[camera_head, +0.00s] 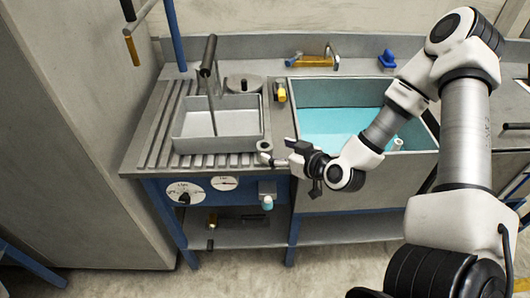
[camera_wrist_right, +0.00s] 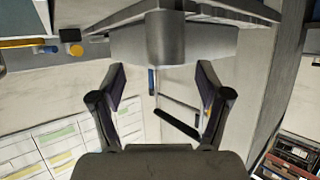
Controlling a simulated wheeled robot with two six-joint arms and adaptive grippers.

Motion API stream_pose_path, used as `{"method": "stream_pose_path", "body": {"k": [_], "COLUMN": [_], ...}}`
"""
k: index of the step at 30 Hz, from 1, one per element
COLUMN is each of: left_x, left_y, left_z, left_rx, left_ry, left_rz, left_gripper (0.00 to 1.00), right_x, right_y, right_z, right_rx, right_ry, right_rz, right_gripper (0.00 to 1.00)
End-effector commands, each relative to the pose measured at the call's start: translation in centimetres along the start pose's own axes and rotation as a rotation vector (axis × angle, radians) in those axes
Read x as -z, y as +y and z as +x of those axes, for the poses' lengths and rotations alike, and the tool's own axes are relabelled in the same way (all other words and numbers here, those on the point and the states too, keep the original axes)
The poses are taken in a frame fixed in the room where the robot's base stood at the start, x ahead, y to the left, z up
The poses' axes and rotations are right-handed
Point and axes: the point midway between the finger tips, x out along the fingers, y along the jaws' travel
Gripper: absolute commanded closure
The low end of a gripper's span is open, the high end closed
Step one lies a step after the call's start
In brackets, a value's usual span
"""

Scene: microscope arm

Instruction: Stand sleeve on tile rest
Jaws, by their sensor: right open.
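A small grey ring-topped cylinder (camera_head: 264,146), which may be the sleeve, stands at the front right of the ribbed drainboard. My right gripper (camera_head: 272,153) is open beside it at the counter's front edge, with nothing seen held. In the right wrist view a grey upright cylinder (camera_wrist_right: 166,38) shows ahead of and between the open fingers (camera_wrist_right: 160,92), apart from them. A white cylinder (camera_head: 397,144) also sits at the sink's right side. I cannot tell which thing is the tile rest. My left gripper is not in view.
A grey tray (camera_head: 240,130) with an upright black-handled tool (camera_head: 209,60) stands on the drainboard (camera_head: 160,130). A teal-filled sink (camera_head: 335,120) lies right of it. A yellow-and-black item (camera_head: 280,92) lies between them. A brass tap (camera_head: 315,61) and blue item (camera_head: 387,59) are behind.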

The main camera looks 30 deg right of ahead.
Motion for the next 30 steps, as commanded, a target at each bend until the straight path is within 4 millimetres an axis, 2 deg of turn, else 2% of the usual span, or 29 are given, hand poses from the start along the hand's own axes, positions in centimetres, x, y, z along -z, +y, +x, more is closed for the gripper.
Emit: {"method": "stream_pose_path", "body": {"k": [10,18,23,24,25,30], "left_x": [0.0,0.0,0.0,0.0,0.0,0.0], "left_y": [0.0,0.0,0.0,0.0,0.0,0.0], "left_z": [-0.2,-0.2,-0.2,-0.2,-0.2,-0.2], "left_rx": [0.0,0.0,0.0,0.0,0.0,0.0], "left_ry": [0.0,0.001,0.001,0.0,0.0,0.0], "left_rz": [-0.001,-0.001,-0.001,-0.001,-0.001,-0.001], "left_gripper": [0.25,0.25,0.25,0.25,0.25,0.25], "right_x": [0.3,0.2,0.2,0.2,0.2,0.3], "right_y": [-0.2,-0.2,-0.2,-0.2,-0.2,-0.2], "right_z": [4.6,5.2,5.2,5.2,5.2,5.2], "right_rx": [0.001,0.001,0.001,0.001,0.001,0.001], "right_ry": [-0.003,-0.002,-0.002,-0.002,-0.002,-0.001], "right_rz": [-0.006,0.001,0.001,0.001,0.001,0.0], "right_gripper": [0.24,0.24,0.8,0.95,1.0,1.0]}}
